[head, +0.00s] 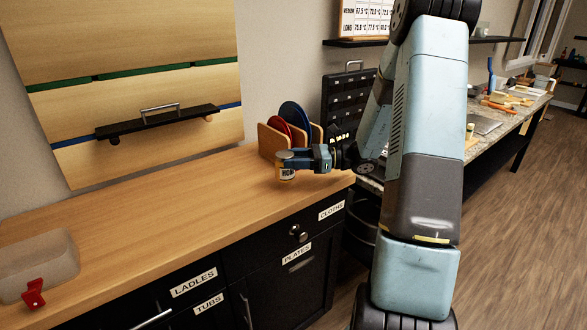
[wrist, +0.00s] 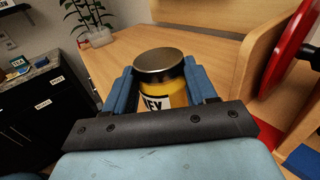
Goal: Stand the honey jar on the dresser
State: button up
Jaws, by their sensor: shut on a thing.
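The honey jar (wrist: 158,92) has a dark metal lid, yellow contents and a white label with black letters. In the wrist view it stands between my two blue fingers, which press on its sides. In the head view the jar (head: 287,172) is upright over the right part of the wooden top of the dresser (head: 170,205). My gripper (head: 294,159) is shut around it, reaching in from the right. I cannot tell whether the jar's base touches the top; its lower part is hidden in the wrist view.
A wooden rack (head: 271,139) with red and dark blue plates stands just behind the jar, close to my gripper. A translucent tub (head: 40,262) with a red clip (head: 34,294) is at the front left. The middle of the dresser top is clear.

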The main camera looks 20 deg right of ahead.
jog(key=shift+f, duration=1.5)
jog(key=shift+f, duration=0.1)
jog(key=o, duration=1.3)
